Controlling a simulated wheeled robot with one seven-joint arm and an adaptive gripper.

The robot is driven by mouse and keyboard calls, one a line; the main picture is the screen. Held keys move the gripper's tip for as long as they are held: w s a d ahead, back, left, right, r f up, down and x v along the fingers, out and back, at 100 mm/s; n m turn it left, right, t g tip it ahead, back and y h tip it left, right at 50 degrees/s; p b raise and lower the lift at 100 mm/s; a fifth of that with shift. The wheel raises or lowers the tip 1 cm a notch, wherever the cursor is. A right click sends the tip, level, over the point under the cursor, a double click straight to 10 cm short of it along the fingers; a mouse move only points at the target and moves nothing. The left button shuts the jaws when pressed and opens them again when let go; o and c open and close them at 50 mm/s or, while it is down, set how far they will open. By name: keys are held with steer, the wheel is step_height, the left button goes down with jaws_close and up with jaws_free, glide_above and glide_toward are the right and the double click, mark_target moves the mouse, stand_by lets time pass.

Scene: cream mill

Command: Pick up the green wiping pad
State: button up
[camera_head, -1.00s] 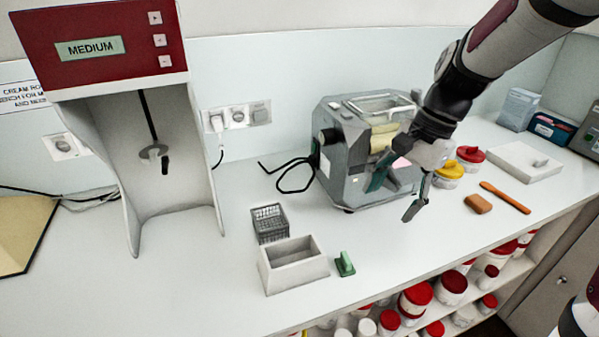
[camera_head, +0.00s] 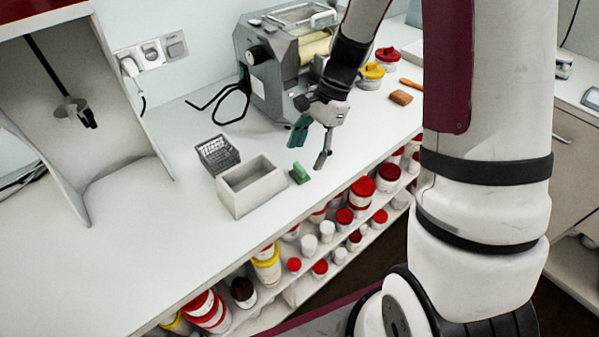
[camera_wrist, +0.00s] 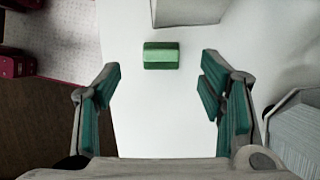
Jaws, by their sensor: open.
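The green wiping pad (camera_head: 299,173) stands on the white bench, just right of the grey box and near the front edge. My gripper (camera_head: 310,150) is open and empty, above and slightly behind the pad in the head view. In the wrist view the pad (camera_wrist: 161,55) shows as a green block, centred sideways and beyond the tips of my spread fingers (camera_wrist: 163,85). The pad and the fingers look apart.
An open grey box (camera_head: 252,186) stands left of the pad, with a wire basket (camera_head: 217,155) behind it. The three-roll mill (camera_head: 283,65) stands at the back. Lidded jars (camera_head: 362,190) fill the shelf below the bench.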

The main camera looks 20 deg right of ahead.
mark_target(300, 166)
steer(key=shift+p+x, duration=0.35)
steer(key=shift+x, duration=2.4)
steer(key=shift+a, duration=0.15)
steer(key=shift+r, duration=0.1)
steer(key=c, duration=1.1)
steer(key=shift+o, duration=0.2)
steer(key=shift+w+r, duration=0.1)
steer(key=shift+r, duration=0.7)
steer(key=shift+s+r, duration=0.2)
steer(key=shift+r, duration=0.85)
steer(key=s+d+r+b, duration=0.1)
steer(key=s+d, duration=0.8)
steer(key=s, duration=0.3)
steer(key=shift+s+d, duration=0.25)
steer(key=shift+s, duration=0.1)
steer(key=shift+r, duration=0.15)
